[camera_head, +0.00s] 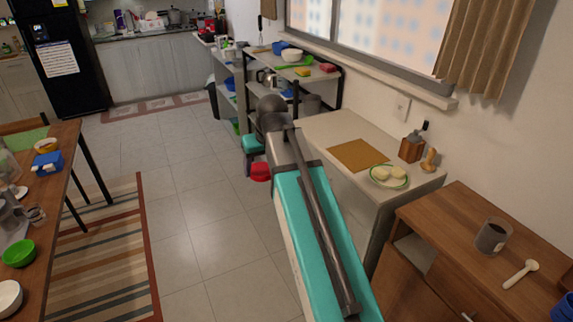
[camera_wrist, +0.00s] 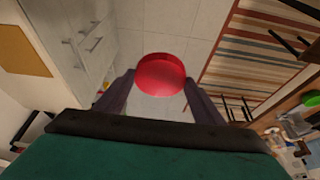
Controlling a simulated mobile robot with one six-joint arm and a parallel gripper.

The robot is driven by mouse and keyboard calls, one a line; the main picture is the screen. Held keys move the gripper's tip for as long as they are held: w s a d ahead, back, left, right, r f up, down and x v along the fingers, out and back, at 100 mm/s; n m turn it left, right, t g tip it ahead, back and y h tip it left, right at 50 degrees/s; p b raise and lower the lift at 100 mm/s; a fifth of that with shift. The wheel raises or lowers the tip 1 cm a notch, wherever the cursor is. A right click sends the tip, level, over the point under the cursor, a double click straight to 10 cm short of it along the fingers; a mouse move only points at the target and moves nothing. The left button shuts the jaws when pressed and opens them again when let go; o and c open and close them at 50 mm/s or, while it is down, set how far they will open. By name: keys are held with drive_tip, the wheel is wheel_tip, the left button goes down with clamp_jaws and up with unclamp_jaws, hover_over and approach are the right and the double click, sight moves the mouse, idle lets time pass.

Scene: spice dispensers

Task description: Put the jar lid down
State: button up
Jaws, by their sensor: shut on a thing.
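The jar lid is a round red lid (camera_wrist: 163,72), held between the two fingers of my gripper (camera_wrist: 162,84) in the wrist view. My gripper is shut on it and holds it in the air over the floor. In the head view the red lid (camera_head: 261,171) shows beside my arm, and most of my gripper is hidden behind the arm. An open-looking glass jar with dark contents (camera_head: 491,237) stands on the wooden cabinet (camera_head: 450,235) at the right.
A white scoop (camera_head: 520,273) lies beside the jar. The pale counter (camera_head: 318,126) holds a brown mat (camera_head: 358,155), a plate of food (camera_head: 389,184) and a wooden block (camera_head: 411,148). A table with bowls (camera_head: 62,190) stands at the left. A striped rug (camera_head: 110,265) covers the floor there.

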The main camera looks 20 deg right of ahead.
drive_tip(key=a, duration=0.7)
drive_tip(key=shift+a+b, duration=0.3)
drive_tip(key=shift+a, duration=0.05)
drive_tip(key=shift+r, duration=0.1)
drive_tip(key=shift+s, duration=0.15)
